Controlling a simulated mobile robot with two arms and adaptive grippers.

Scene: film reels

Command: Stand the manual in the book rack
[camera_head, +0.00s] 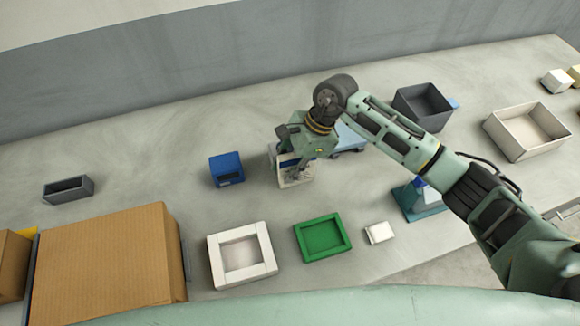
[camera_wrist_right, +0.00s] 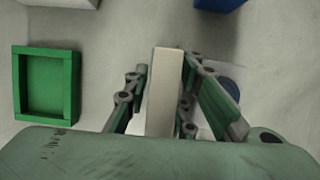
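A pale cream, narrow block, which looks like the manual seen on its edge (camera_wrist_right: 165,88), stands between the fingers of my right gripper (camera_wrist_right: 164,95) in the right wrist view. A finger lies close along each side; I cannot tell whether they press on it. In the head view my right gripper (camera_head: 293,170) points down at the table, and its fingers partly cover the pale thing (camera_head: 272,153). I cannot clearly identify the book rack; a teal stand with a blue part (camera_head: 420,203) is partly hidden behind my right arm. My left gripper is out of view.
A blue box (camera_head: 227,180) is left of the gripper. A white square tray (camera_head: 264,232), a green tray (camera_head: 341,231) and a small white block (camera_head: 379,232) lie nearer me. A dark bin (camera_head: 441,100) and a cream bin (camera_head: 497,137) stand right. A cardboard box (camera_head: 105,255) is at left.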

